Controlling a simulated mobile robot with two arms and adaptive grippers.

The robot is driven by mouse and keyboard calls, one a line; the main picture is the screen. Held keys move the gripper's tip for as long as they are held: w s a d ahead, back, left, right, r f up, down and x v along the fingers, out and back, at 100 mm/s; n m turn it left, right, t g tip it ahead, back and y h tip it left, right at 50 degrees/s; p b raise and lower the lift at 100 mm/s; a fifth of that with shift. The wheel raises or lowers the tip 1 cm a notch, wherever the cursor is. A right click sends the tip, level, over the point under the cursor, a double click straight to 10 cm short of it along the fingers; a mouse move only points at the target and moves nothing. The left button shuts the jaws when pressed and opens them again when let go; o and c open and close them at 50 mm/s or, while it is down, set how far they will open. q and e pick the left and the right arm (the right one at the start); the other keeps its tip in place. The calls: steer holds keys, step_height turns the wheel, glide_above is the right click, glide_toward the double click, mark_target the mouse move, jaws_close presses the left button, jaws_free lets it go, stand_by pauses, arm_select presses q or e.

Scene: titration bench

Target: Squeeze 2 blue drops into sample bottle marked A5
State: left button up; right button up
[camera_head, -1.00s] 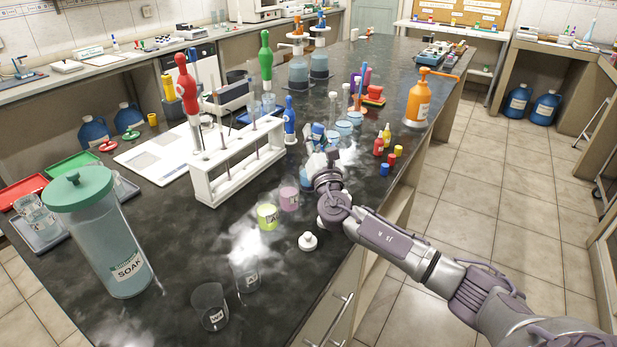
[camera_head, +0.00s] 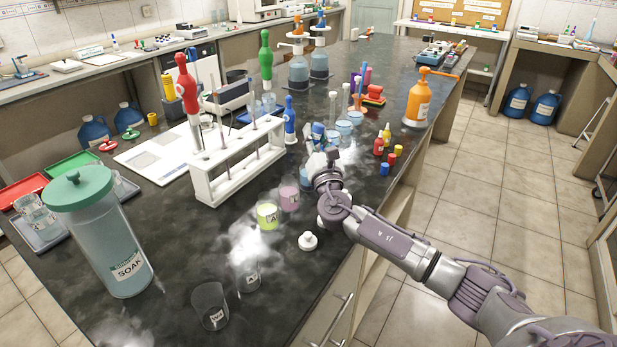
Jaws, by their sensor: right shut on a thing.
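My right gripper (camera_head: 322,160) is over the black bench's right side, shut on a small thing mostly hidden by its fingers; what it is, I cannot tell. A blue item (camera_head: 318,131) shows just beyond the fingers. Small cups with labels stand in a row in front: a pink one (camera_head: 289,198), a yellow-green one (camera_head: 267,214), a clear one (camera_head: 249,277) and another clear one (camera_head: 210,306). The labels are too small to read surely, so I cannot tell which is A5. Red (camera_head: 378,147) and yellow (camera_head: 386,136) dropper bottles stand to the right. My left gripper is out of view.
Loose red, yellow and blue caps (camera_head: 384,169) lie near the bench's right edge. A white stopper (camera_head: 308,241) is below the gripper. A white rack (camera_head: 233,165) and a SOAK jar (camera_head: 110,240) stand to the left. Blue-tinted beakers (camera_head: 345,128) are behind the gripper.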

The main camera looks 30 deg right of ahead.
stand_by(0.5)
step_height(320, 180, up, 7)
steer(key=p, duration=0.6)
